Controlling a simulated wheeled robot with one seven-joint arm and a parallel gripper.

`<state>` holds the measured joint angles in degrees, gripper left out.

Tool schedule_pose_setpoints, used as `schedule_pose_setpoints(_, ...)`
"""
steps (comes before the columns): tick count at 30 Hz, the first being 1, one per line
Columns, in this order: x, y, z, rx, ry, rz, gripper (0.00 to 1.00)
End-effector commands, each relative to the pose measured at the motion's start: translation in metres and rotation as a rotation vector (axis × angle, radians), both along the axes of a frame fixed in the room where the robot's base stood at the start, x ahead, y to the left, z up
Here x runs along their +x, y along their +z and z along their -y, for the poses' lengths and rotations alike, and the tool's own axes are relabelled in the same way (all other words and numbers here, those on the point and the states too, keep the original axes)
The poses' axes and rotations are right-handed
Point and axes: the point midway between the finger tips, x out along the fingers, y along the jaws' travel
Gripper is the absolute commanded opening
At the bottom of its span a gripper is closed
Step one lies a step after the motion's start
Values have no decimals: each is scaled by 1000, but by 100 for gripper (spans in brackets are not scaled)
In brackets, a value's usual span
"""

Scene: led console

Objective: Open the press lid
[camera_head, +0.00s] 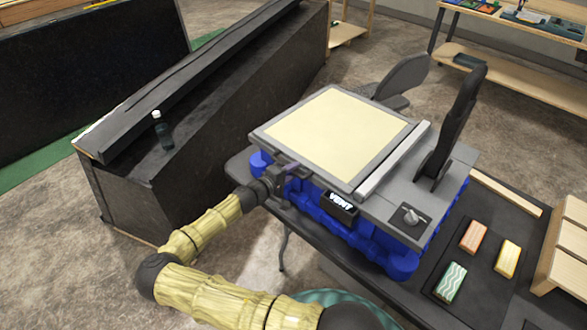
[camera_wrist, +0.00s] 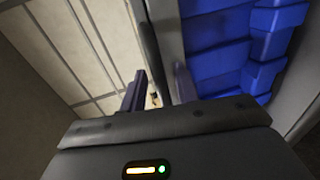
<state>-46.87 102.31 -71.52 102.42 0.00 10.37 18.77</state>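The press (camera_head: 340,170) has a blue ribbed base (camera_head: 375,240) and a grey-framed lid with a cream panel (camera_head: 335,130). The lid lies flat, down on the base. My gripper (camera_head: 287,172) is at the lid's front-left edge, above the blue base. In the wrist view, a dark bar (camera_wrist: 148,40) along the edge runs down between the two fingers of my gripper (camera_wrist: 159,70). The fingers stand apart, with a narrow gap showing left of the bar. Contact with the bar is hard to make out. A "VENT" label (camera_head: 340,203) is on the base's front.
A black upright arm (camera_head: 455,125) and a small knob (camera_head: 410,215) are on the press's right. Orange (camera_head: 474,237), yellow (camera_head: 507,259) and green (camera_head: 450,282) blocks lie on a dark mat at right. A dark sloped counter (camera_head: 215,100) with a bottle (camera_head: 163,130) stands left.

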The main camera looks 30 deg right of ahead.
Motion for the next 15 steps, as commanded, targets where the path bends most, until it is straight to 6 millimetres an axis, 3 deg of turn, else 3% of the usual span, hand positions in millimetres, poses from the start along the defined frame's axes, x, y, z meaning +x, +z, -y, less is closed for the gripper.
schedule_pose_setpoints(11, 1, -2, 11, 0, -6, 0, 31)
schedule_pose_setpoints(15, 1, -2, 12, 0, -7, 0, 5)
